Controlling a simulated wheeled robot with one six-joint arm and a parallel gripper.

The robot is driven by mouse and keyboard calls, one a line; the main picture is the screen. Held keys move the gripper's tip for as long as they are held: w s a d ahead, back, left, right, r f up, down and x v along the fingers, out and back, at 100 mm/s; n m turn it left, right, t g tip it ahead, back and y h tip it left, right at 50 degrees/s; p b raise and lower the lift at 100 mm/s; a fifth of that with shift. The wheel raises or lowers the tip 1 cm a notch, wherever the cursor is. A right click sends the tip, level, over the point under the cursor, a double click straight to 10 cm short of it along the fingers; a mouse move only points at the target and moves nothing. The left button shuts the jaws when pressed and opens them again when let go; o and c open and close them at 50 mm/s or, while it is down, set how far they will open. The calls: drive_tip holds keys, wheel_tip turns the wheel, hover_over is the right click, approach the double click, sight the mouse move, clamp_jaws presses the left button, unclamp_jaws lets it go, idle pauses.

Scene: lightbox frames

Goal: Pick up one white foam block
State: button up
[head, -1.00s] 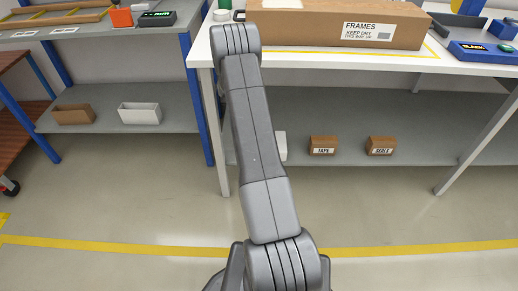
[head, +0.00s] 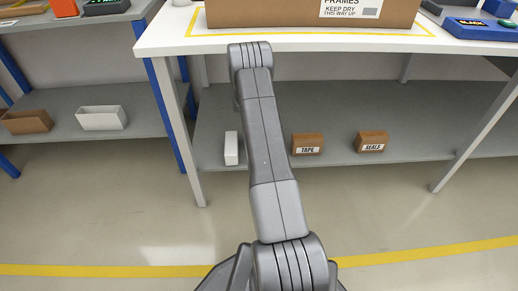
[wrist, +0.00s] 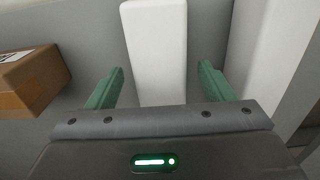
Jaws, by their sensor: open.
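A white foam block (wrist: 157,50) stands between the two green fingers of my gripper (wrist: 160,88) in the wrist view. The fingers are open, with a gap visible on each side of the block. In the head view a white block (head: 231,148) stands upright on the grey lower shelf (head: 335,115), just left of my arm. My gripper is hidden behind my arm in the head view. I cannot tell how far the fingertips reach along the block.
Brown boxes marked TAPE (head: 307,144) and SEALS (head: 372,141) stand to the right on the same shelf. A pale table leg (head: 173,125) is at the left. A large carton (head: 265,14) rests on the white tabletop (head: 170,38) above. Open bins (head: 101,118) sit on the left shelf.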

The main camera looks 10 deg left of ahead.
drive_tip(key=f, duration=0.2)
drive_tip(key=f+b, duration=0.1)
drive_tip(key=f, duration=0.1)
drive_tip(key=shift+w+f, duration=0.2)
drive_tip(key=shift+f, duration=0.1)
drive_tip(key=c, duration=1)
drive_tip(key=shift+a+r, duration=0.1)
